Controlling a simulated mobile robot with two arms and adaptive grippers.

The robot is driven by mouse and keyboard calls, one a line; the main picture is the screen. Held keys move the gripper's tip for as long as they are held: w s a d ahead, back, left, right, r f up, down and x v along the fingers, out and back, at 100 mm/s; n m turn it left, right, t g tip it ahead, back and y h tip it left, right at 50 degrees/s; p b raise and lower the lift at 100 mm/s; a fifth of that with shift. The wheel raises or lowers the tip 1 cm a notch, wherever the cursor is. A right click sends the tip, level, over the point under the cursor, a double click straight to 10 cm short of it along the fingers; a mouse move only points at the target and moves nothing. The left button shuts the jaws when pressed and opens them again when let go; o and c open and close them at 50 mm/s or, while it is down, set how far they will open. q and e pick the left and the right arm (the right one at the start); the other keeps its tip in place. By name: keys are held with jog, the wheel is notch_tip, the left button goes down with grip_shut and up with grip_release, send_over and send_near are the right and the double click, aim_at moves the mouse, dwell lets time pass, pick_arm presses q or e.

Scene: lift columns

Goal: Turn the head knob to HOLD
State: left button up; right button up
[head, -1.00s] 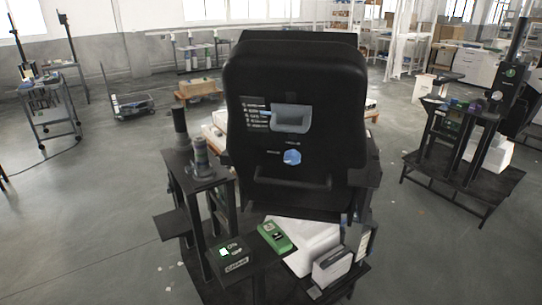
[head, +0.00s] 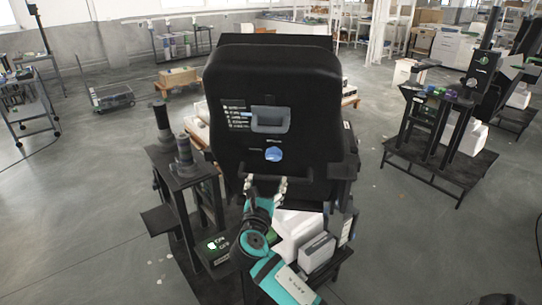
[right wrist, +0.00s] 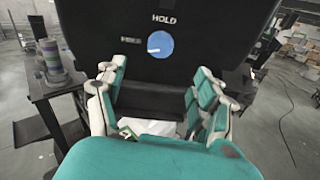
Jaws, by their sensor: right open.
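The head knob (head: 273,154) is a blue disc on the black upright panel (head: 225,80), below a grey recessed handle (head: 270,119). It also shows in the right wrist view (right wrist: 160,44), with the word HOLD above it and a smaller, unclear label to its left. A pale mark on the knob seems to point left, toward that smaller label. My right gripper (head: 266,183) is open and empty, just below the knob in the picture and apart from it. In the right wrist view its fingers (right wrist: 155,80) stand wide on either side below the knob. My left gripper is not in view.
A black stand (head: 175,165) with grey stacked cylinders is left of the panel. A white box (head: 292,228) and a grey box (head: 317,252) lie below it. Another black stand (head: 440,160) is at the right. Open floor lies on both sides.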

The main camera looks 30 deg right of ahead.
aim_at(273, 157)
jog(key=p+x, duration=0.2)
jog(key=x, duration=1.1)
jog(key=c, duration=1.2)
jog(key=shift+o, duration=0.2)
